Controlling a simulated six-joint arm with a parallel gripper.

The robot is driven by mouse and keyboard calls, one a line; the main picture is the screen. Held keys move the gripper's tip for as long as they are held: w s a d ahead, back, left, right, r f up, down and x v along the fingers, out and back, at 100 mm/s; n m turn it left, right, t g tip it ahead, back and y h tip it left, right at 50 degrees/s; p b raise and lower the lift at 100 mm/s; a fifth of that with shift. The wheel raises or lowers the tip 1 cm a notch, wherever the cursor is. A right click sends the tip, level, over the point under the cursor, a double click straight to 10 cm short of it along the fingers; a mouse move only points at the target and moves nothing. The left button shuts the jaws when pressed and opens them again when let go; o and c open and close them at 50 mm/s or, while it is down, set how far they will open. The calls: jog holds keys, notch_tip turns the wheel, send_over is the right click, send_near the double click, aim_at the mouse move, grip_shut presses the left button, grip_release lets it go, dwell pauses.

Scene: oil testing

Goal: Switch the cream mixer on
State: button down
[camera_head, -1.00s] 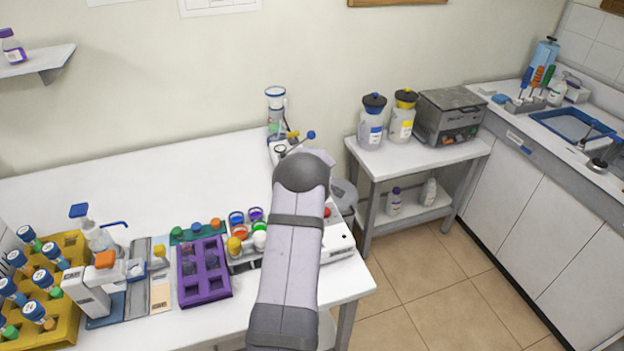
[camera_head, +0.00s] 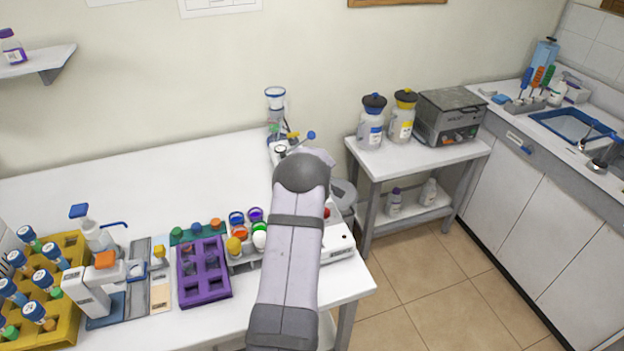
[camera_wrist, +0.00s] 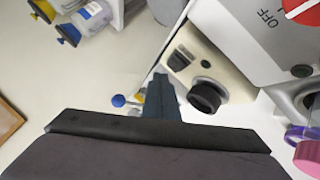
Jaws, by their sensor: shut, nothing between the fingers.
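The cream mixer (camera_wrist: 222,66) is a cream-coloured box in the wrist view. On its face are a black rocker switch (camera_wrist: 180,59) and a round black knob (camera_wrist: 207,96). My gripper (camera_wrist: 161,80) is shut and empty, with its tips just left of the mixer's face, near the rocker switch. I cannot tell whether the tips touch it or which way the switch is set. In the head view my arm hides most of the mixer; a black knob shows on a pale body (camera_head: 280,158) beyond the wrist.
A white machine (camera_wrist: 245,30) marked OFF with a red knob (camera_wrist: 301,9) stands close to the right. Blue-tipped levers (camera_wrist: 118,100) show beside my gripper. A purple rack (camera_head: 203,272) and coloured caps crowd the table's front. The table's back left is clear.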

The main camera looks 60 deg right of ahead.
jog(key=shift+f, duration=0.15)
dwell(0.5)
jog(key=shift+f+b, duration=0.3)
jog(key=shift+w+f, duration=0.1)
jog(key=shift+f, duration=0.2)
dwell(0.8)
jog(key=shift+d+r, duration=0.1)
jog(key=shift+r+p, duration=0.5)
jog(key=shift+r, duration=0.2)
jog(key=r+p, duration=0.4)
jog(key=r, duration=0.1)
jog(key=shift+s+a, duration=0.3)
dwell(0.6)
